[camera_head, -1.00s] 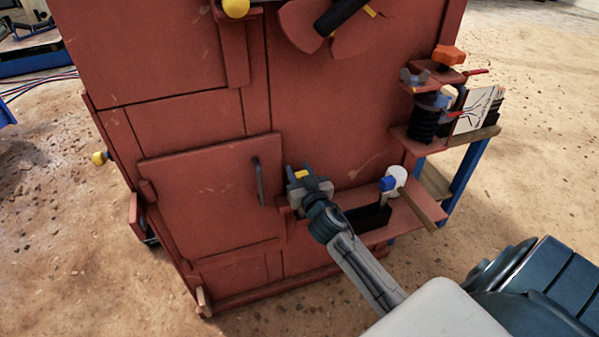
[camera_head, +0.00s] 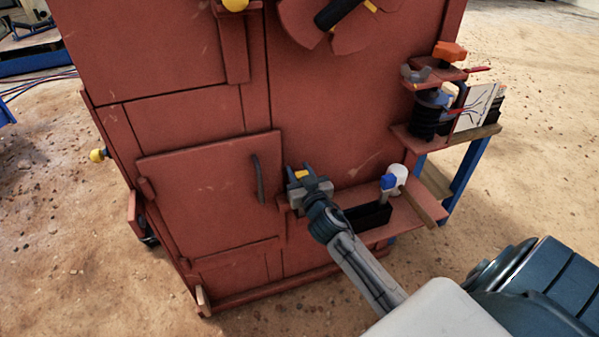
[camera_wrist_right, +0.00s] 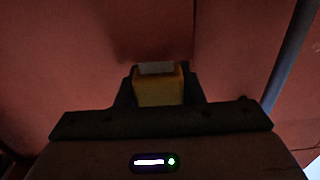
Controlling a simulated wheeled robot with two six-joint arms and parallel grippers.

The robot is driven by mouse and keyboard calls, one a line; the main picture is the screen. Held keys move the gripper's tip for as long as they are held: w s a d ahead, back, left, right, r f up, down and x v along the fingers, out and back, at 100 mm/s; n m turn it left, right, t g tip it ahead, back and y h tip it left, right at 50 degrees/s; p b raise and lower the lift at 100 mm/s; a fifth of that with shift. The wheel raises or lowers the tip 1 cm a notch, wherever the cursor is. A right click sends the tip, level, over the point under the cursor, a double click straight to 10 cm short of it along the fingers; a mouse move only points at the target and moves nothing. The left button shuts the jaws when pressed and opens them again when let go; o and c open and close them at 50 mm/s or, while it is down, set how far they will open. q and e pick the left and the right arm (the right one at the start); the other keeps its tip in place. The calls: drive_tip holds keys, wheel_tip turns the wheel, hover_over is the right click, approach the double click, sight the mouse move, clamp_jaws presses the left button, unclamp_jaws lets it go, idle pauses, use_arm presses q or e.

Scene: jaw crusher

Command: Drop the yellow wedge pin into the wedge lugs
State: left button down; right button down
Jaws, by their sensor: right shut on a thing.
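My right gripper (camera_head: 309,177) is shut on the yellow wedge pin (camera_head: 301,174), in front of the red machine wall just right of the door handle. In the right wrist view the pin (camera_wrist_right: 158,91) sits between the two dark fingers, with a pale grey patch at its far end. Red surface lies beyond it. I cannot make out the wedge lugs in either view, nor tell whether the pin touches anything. My left gripper is not in view.
A red shelf (camera_head: 408,225) right of my gripper holds a black open tray (camera_head: 368,217), a blue-and-white item and a wooden handle. A higher shelf (camera_head: 432,147) carries black springs and a card. The door handle (camera_head: 258,180) is close on the left.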

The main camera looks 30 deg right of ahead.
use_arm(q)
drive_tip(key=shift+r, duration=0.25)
use_arm(e)
drive_tip(key=c, duration=0.9)
unclamp_jaws()
drive_tip(key=shift+f, duration=0.1)
drive_tip(key=shift+s, duration=0.1)
drive_tip(key=shift+s+a, duration=0.1)
drive_tip(key=shift+s, duration=0.2)
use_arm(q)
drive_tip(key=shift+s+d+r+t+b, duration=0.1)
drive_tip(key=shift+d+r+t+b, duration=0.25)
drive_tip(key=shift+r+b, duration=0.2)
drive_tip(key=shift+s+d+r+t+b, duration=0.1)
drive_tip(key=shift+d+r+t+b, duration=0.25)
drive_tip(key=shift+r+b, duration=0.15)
use_arm(e)
drive_tip(key=shift+v, duration=5.05)
